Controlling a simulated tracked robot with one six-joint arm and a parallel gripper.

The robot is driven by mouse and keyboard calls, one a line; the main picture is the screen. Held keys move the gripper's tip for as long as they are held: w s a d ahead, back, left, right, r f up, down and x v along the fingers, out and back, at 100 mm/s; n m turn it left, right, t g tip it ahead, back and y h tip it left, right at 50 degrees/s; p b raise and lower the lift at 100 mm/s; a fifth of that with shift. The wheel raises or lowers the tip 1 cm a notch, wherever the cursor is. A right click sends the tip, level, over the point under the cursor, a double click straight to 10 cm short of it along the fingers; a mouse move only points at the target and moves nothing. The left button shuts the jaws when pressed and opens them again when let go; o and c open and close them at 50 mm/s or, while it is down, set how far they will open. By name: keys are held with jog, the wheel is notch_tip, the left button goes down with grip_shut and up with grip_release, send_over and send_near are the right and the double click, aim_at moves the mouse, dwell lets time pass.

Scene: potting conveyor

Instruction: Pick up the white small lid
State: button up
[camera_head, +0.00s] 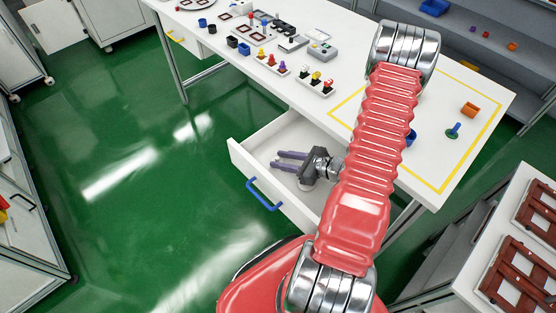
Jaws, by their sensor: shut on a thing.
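My gripper (282,160) is inside the open white drawer (243,161), low over its floor, with its two purple-grey fingers pointing left. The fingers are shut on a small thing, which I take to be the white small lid. It barely shows against the white drawer, so its outline and tilt cannot be told. A small pale round shape (305,187) shows just below the gripper's body, partly hidden by it. My red arm covers the right end of the drawer.
The drawer has a blue handle (264,196) and hangs open below the white table (340,100). Pegs, cups and small devices stand along the tabletop. A yellow-outlined area holds an orange block (469,109) and a blue-green piece (454,130). Brown frames (520,275) lie at lower right. Green floor is clear at left.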

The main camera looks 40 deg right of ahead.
notch_tip(320, 180, up, 10)
dwell(1.0)
dwell(0.6)
